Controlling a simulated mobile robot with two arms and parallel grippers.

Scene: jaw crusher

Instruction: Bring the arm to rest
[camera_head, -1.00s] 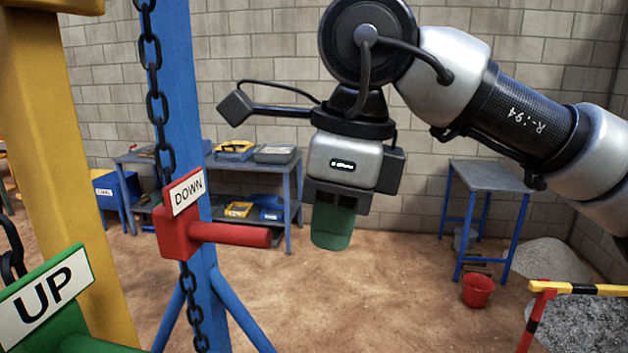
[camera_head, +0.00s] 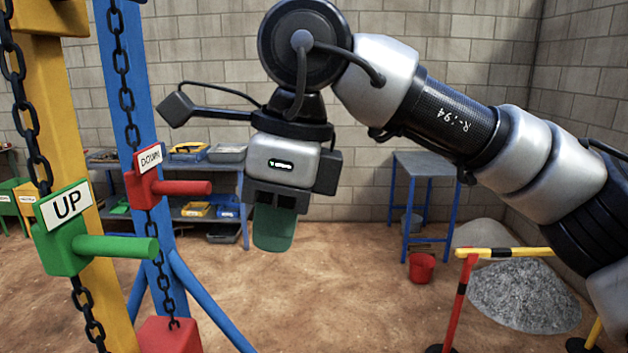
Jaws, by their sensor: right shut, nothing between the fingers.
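My right arm comes in from the right and reaches across the upper middle of the head view. Its gripper (camera_head: 275,226) points downward with green fingers, shut and empty. It hangs in the air to the right of the red DOWN block with its red handle (camera_head: 186,187) and touches nothing that I can see. The green UP block with its green handle (camera_head: 118,246) is at the left, nearer to me. Both blocks are on hanging chains. My left gripper does not show.
A yellow post (camera_head: 62,130) and a blue post (camera_head: 125,90) stand at the left. A shelf bench (camera_head: 236,182) and a blue-legged table (camera_head: 430,163) are along the brick wall. A striped barrier (camera_head: 500,253) and gravel (camera_head: 525,292) are at the right. The middle floor is clear.

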